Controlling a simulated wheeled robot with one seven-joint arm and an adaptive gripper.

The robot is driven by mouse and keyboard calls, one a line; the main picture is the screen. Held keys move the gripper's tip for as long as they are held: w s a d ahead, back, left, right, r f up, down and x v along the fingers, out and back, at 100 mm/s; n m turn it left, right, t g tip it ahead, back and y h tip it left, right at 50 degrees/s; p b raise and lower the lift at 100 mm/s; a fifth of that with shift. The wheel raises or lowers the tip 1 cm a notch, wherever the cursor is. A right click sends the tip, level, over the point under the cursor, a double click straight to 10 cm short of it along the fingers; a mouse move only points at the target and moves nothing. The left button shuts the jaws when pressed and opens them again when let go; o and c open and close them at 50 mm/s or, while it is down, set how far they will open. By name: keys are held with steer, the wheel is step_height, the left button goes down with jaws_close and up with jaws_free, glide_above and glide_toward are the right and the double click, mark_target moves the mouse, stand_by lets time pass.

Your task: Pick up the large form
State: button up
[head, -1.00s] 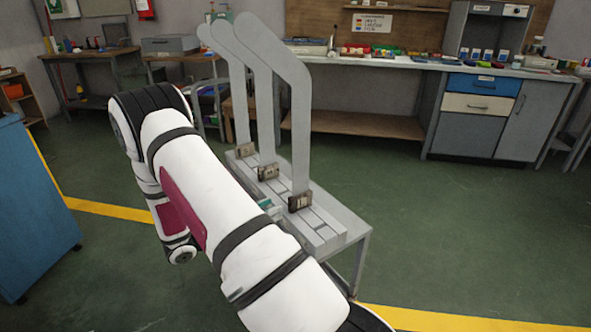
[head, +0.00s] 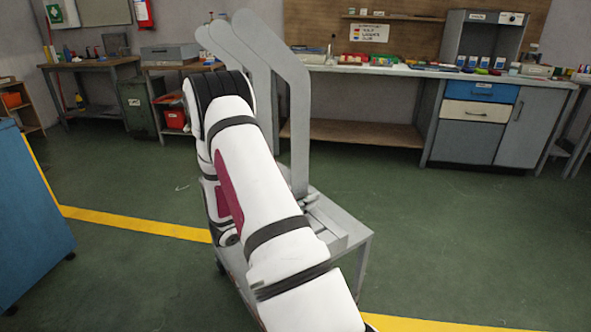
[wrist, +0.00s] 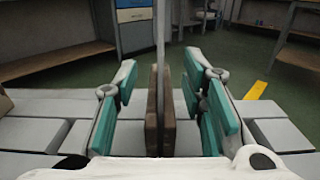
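Three flat grey leg-shaped forms stand upright in a row on a grey cart (head: 345,228). The nearest form (head: 300,120) is the most visible in the head view; the middle form (head: 262,85) and the far form (head: 205,38) are partly behind my arm. Gaps show between pads and block.
The cart top is slatted (wrist: 285,135). A workbench (head: 400,68) with drawers stands behind, and a blue cabinet (head: 35,215) is at the left. Green floor is clear to the right of the cart.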

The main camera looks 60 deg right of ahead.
steer(key=shift+s+d, duration=0.1)
steer(key=shift+d, duration=0.15)
jaws_close()
steer(key=shift+r, duration=0.1)
step_height(320, 180, up, 10)
steer(key=p, duration=0.4)
steer(key=shift+r, duration=0.15)
step_height(320, 180, up, 8)
steer(key=p, duration=0.6)
stand_by(0.7)
steer(key=shift+f, duration=0.2)
